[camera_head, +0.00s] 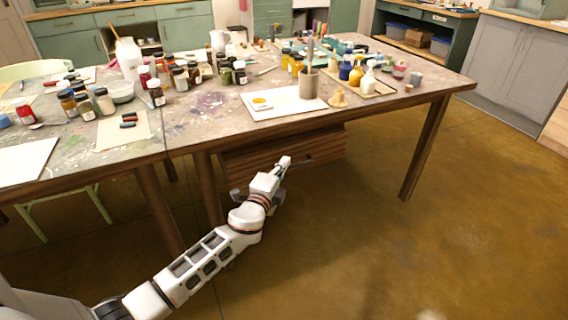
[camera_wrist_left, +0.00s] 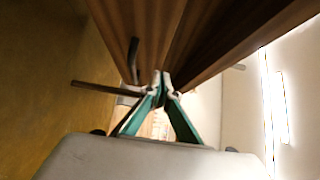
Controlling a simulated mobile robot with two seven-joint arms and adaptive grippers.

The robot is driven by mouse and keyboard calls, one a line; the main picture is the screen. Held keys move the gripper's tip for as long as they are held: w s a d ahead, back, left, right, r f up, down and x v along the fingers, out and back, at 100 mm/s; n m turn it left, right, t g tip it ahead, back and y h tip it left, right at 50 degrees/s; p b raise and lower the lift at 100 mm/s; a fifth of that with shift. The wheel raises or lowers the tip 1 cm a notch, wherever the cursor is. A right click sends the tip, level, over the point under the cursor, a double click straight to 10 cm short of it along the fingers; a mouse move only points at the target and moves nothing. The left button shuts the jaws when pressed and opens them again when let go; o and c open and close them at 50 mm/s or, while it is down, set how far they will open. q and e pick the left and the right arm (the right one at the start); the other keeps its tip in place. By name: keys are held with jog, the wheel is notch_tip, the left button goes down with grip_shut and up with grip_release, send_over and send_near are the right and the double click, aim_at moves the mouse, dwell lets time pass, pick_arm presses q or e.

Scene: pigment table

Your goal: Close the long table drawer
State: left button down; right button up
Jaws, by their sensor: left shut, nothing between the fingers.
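The long table drawer (camera_head: 325,148), with a brown striped wood front, hangs under the front edge of the work table (camera_head: 205,140). How far it stands out is hard to tell, as the tabletop hides its upper part. My left gripper (camera_head: 284,163) is in front of the drawer, near the middle of its front. In the left wrist view its teal fingers (camera_wrist_left: 162,76) are shut and empty, with the tips close to the wood (camera_wrist_left: 190,35); contact is unclear. A dark bar (camera_wrist_left: 133,60), seemingly the handle, shows beside the fingertips. My right gripper is not in view.
The tabletop holds several paint jars (camera_head: 105,101), a white sheet (camera_head: 285,103) and a brush cup (camera_head: 309,83). A table leg (camera_head: 425,150) stands to the right and a pale green chair (camera_head: 70,205) to the left. The floor (camera_head: 400,250) in front is clear.

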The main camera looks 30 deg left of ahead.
pick_arm(q)
jog(key=s+d+p, duration=0.1)
jog(key=s, duration=0.9)
jog(key=shift+d, duration=0.15)
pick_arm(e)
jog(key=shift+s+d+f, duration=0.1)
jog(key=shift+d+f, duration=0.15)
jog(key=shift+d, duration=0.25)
